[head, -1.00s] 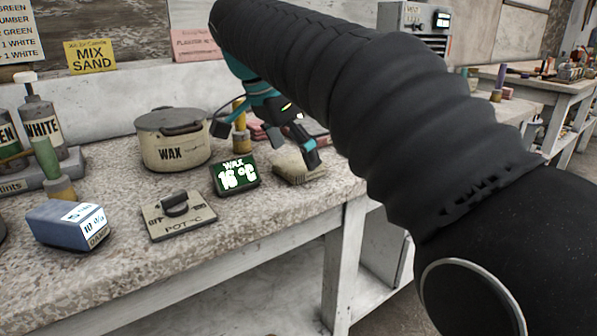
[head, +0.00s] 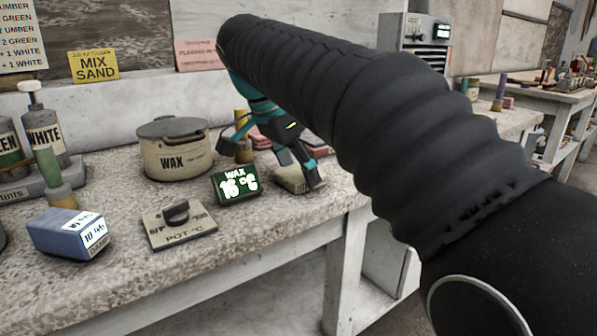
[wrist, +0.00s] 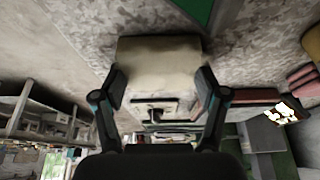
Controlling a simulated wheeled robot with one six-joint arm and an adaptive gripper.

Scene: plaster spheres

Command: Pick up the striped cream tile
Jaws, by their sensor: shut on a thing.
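The cream tile (head: 288,183) lies at the right end of the worktop, right of the green wax display. In the wrist view the tile (wrist: 158,62) is a pale block; I cannot make out its stripes clearly. My gripper (head: 305,172) is down at the tile, with its fingers pointing at the worktop. In the wrist view my gripper (wrist: 161,90) has one finger on each side of the tile, shut on its near part. The arm does not hide the tile fully, but the fingers cover part of it.
The green display (head: 235,184) stands close left of the tile. The wax pot (head: 174,150), the pot switch plate (head: 180,225) and a blue box (head: 68,233) are farther left. Pink blocks (head: 262,143) lie behind. The worktop's front edge is near.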

